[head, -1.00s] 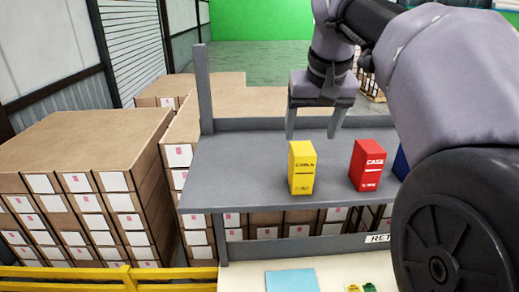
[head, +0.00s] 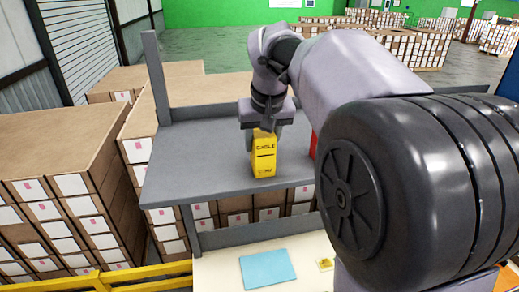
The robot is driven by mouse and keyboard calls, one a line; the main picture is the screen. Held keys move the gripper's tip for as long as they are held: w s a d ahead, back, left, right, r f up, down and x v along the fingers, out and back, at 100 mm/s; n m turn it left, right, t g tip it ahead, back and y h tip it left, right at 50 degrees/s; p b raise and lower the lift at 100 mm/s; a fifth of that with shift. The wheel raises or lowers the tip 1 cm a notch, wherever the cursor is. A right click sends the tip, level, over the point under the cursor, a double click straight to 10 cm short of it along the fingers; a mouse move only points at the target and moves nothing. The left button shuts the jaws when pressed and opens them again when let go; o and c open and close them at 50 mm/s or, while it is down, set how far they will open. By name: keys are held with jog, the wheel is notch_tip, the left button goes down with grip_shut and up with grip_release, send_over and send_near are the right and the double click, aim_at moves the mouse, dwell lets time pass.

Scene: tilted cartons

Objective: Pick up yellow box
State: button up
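The yellow box (head: 264,158), marked CABLE, stands on the grey shelf (head: 190,165) near its front edge. My gripper (head: 265,135) points down at the top of the yellow box in the head view. One finger shows at the box's upper left, and the other is partly hidden behind its upper right. Whether the fingers press on the box cannot be told. The box's base appears to be at the shelf surface.
A strip of a red box (head: 313,146) shows right of the yellow box, mostly hidden by my arm. A grey post (head: 155,78) rises at the shelf's left end. Below is a pale counter with a blue sheet (head: 267,268). Stacked cartons (head: 50,130) stand at left.

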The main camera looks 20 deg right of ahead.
jog(key=shift+w, duration=0.1)
grip_shut()
